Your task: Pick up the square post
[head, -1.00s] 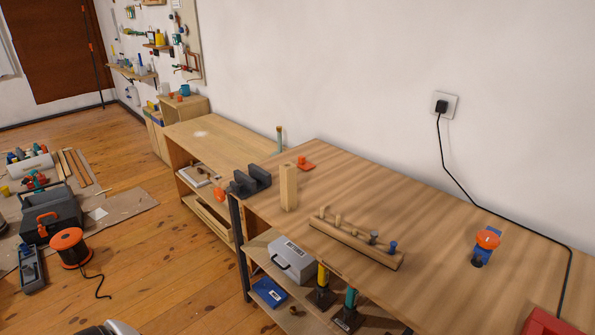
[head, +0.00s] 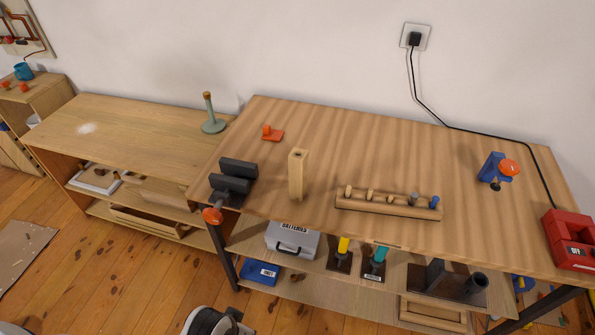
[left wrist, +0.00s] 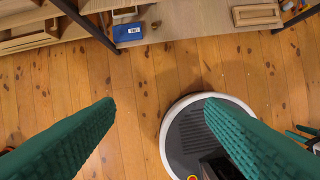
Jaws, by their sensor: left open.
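The square post (head: 297,175) is a light wooden block standing upright on the workbench (head: 330,125), near its front edge. It stands between a dark vise and a peg rack. My left gripper (left wrist: 105,135) shows only in the left wrist view, with two green fingers spread wide and nothing between them. It is over the wooden floor in front of the shelves, away from the post, which is not in that view. My right gripper is in neither view.
A dark vise (head: 232,182) with an orange knob is left of the post. A peg rack (head: 388,203) is to its right. An orange piece (head: 271,133) lies behind. A blue clamp (head: 493,168) and red case (head: 570,240) are farther right. The bench's back middle is clear.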

